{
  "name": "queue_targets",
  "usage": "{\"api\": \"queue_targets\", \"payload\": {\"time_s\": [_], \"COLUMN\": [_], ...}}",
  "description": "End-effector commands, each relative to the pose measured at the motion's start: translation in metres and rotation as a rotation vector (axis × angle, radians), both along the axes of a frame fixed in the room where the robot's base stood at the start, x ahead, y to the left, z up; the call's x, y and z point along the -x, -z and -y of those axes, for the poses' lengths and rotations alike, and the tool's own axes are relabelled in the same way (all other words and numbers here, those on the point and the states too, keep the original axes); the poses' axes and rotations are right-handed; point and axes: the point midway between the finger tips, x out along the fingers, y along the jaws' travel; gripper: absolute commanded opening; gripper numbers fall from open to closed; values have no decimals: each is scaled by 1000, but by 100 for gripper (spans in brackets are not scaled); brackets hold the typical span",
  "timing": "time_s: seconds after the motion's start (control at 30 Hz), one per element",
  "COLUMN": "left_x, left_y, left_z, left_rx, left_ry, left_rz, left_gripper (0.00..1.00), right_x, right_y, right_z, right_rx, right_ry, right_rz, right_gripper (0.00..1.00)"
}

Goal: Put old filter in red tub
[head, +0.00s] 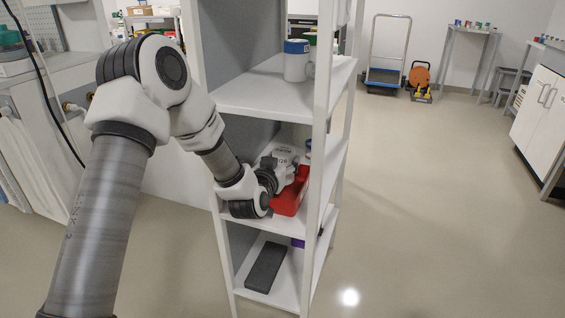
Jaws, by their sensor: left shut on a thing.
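The red tub (291,199) stands on the middle shelf of a white rack. My left arm comes in from the left and reaches into that shelf. My left gripper (301,172) is at the tub, over or just behind its upper edge. Its fingertips are small and partly hidden by the tub and a rack post. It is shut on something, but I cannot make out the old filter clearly. My right gripper is not in view.
The rack's front post (321,120) stands close to the right of the tub. A white jar with a blue lid (296,60) is on the shelf above. A dark flat box (266,267) lies on the bottom shelf. Open floor is on the right.

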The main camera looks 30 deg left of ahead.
Motion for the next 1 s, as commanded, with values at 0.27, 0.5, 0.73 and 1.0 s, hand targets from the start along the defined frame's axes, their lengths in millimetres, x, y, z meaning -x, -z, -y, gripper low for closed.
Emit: {"api": "queue_targets", "payload": {"time_s": [0.27,0.5,0.73,1.0], "left_x": [0,1,1,9], "left_y": [10,13,15,0], "left_z": [0,0,0,2], "left_rx": [0,1,3,5], "left_ry": [0,0,1,1], "left_rz": [-1,-5,-8,-10], "left_gripper": [26,85,86,86], "right_x": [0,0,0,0], "right_y": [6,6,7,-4], "right_z": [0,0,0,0], "right_rx": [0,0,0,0], "right_ry": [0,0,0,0], "right_rz": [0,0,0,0], "right_gripper": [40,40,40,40]}}
